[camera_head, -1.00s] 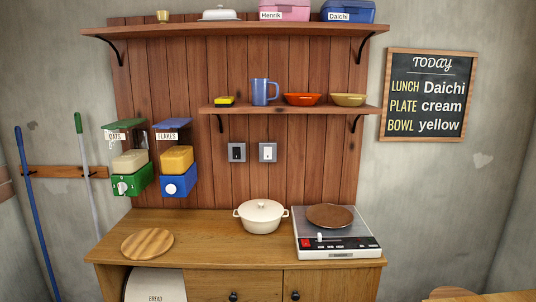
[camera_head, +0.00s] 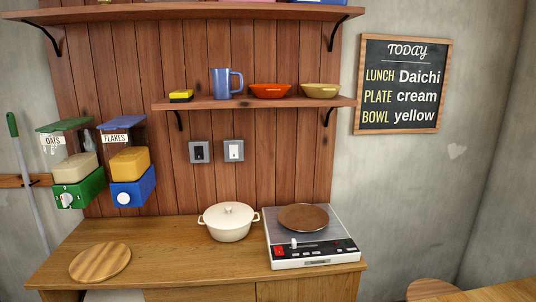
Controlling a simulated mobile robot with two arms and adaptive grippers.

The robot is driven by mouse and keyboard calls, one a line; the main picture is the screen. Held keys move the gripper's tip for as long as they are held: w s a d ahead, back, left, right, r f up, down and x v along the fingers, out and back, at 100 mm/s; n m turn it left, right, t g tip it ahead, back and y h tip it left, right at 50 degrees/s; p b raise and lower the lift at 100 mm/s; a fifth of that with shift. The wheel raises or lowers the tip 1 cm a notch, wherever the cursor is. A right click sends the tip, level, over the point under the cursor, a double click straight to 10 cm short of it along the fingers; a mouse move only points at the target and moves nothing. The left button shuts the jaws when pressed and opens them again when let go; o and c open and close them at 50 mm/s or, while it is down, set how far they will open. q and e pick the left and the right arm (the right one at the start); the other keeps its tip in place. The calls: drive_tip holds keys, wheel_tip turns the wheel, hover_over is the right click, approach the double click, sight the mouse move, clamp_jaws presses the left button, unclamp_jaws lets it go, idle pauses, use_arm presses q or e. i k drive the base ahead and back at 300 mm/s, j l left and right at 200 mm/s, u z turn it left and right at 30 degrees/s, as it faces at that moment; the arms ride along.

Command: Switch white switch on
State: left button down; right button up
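Two wall switches sit side by side on the red-brown plank panel, below the middle shelf. The white switch (camera_head: 234,151) is the right one, a light rocker in a grey frame. The black switch (camera_head: 199,152) is the left one, with a dark rocker in a grey frame. Which way the white rocker is tipped is too small to tell. Neither of my grippers shows in the head view.
Below the switches, a wooden counter (camera_head: 180,258) holds a round board (camera_head: 100,262), a cream pot (camera_head: 228,222) and a hotplate (camera_head: 312,250) with a brown pan (camera_head: 303,217). A shelf (camera_head: 230,103) with a blue mug (camera_head: 227,84) juts out above. Cereal dispensers (camera_head: 130,165) hang left.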

sight(233, 149)
drive_tip(key=i+j+z, duration=0.15)
drive_tip(key=i+z, duration=0.2)
drive_tip(key=i+j+z, duration=0.35)
drive_tip(key=i+l, duration=0.05)
drive_tip(key=i, duration=0.05)
